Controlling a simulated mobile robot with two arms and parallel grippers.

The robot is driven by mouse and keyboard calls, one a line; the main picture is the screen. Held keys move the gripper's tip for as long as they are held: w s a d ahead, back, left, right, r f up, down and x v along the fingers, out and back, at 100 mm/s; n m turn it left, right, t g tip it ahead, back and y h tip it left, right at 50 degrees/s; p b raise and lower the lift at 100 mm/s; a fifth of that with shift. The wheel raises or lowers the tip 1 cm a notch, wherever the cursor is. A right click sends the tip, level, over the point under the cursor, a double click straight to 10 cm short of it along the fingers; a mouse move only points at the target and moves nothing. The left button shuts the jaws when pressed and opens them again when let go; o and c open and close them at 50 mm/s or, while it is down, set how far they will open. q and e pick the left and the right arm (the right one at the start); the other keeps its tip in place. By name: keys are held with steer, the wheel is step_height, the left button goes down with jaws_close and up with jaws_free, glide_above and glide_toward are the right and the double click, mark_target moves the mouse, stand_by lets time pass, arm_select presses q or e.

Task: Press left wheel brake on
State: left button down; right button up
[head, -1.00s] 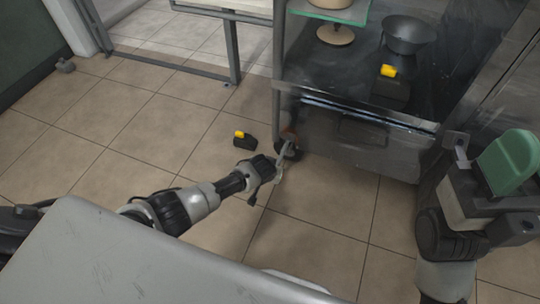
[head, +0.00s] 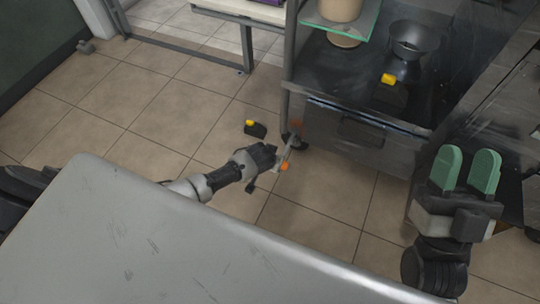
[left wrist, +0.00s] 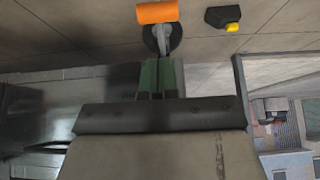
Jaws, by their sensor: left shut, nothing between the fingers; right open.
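The left wheel (left wrist: 165,42) is a dark caster with a grey fork. It shows in the head view at the foot of the cart's left leg (head: 291,141). An orange brake pedal (left wrist: 157,13) is beside the wheel in the left wrist view. My left gripper (head: 284,154) is low by the wheel, shut and empty. Its green fingers (left wrist: 160,76) point toward the wheel in the left wrist view; I cannot tell whether they touch it. My right gripper (head: 469,170) is open and empty at the right, its green pads apart.
The metal cart (head: 345,128) stands above the wheel, with a dark bowl (head: 415,40) on it. A black block with a yellow top (head: 255,129) is on the tiled floor left of the wheel. A grey surface (head: 150,235) fills the lower left. Floor in front is clear.

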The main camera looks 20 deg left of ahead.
arm_select(q)
steer(key=shift+p+v, duration=0.4)
steer(key=shift+v, duration=0.6)
arm_select(e)
steer(key=shift+w+a+f+g+h, duration=0.1)
steer(key=shift+w+f+g+h, duration=0.25)
steer(key=shift+w+f+g, duration=0.4)
steer(key=shift+w+f+g+h, duration=0.35)
steer(key=shift+w+f+g, duration=0.15)
steer(key=shift+f+g, duration=0.35)
steer(key=shift+r, duration=0.2)
